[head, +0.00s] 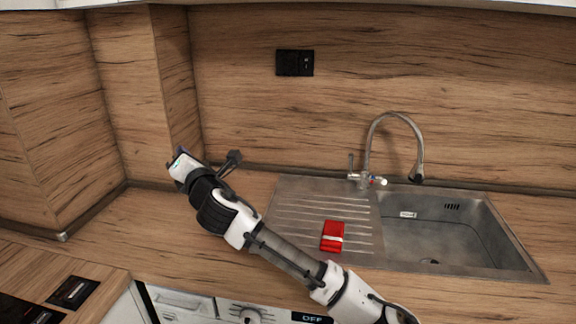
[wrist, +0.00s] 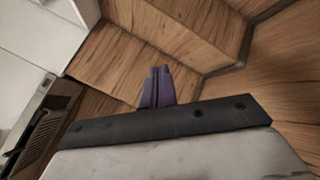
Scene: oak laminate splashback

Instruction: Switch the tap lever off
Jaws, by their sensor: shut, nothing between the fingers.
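The chrome tap (head: 366,150) with a high curved spout stands behind the sink in the head view. A short lever (head: 350,165) stands upright on the left of its base. Red and blue marks show on the right of the base. No water stream shows. My gripper (wrist: 157,86) is shut and empty in the wrist view, its purple fingers together. In the head view the end of my arm is raised well to the left of the tap, apart from it, and the fingers are mostly hidden behind the hand. The tap is not in the wrist view.
The steel sink (head: 487,262) has its basin on the right and a ribbed drainboard on the left. A red packet or cloth (head: 333,236) with a pale band lies on the drainboard. A black socket (head: 295,63) is on the wood splashback. The counter left of the sink is clear.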

